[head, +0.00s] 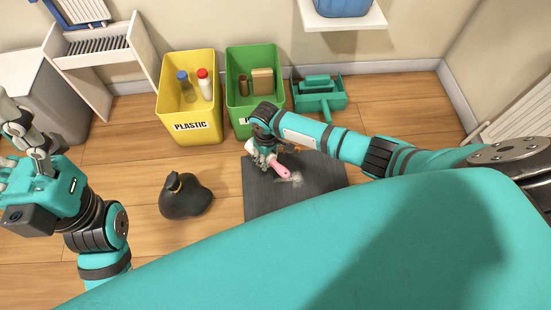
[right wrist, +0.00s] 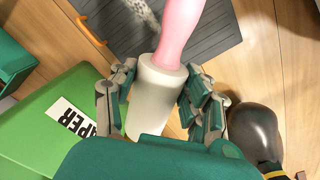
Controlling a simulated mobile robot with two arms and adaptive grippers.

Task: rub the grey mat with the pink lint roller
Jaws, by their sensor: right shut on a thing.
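My right gripper (head: 262,155) is shut on the pink lint roller (head: 279,168), at the back left part of the grey mat (head: 262,203). In the right wrist view, the fingers (right wrist: 155,105) sit on both sides of the roller's white cylinder (right wrist: 158,85), and the pink handle (right wrist: 182,30) points away over the mat (right wrist: 215,20). A pale, fuzzy patch (head: 297,179) lies on the mat near the handle's end. I cannot tell whether the roller touches the mat. My left gripper (head: 14,150) is at the far left, open and empty, away from the mat.
A black tied bag (head: 186,198) sits left of the mat. Behind stand a yellow plastic bin (head: 190,126) and a green paper bin (head: 243,118), both with items inside. A green caddy (head: 318,100) is behind the mat. An orange handle (right wrist: 90,32) lies by the mat's edge.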

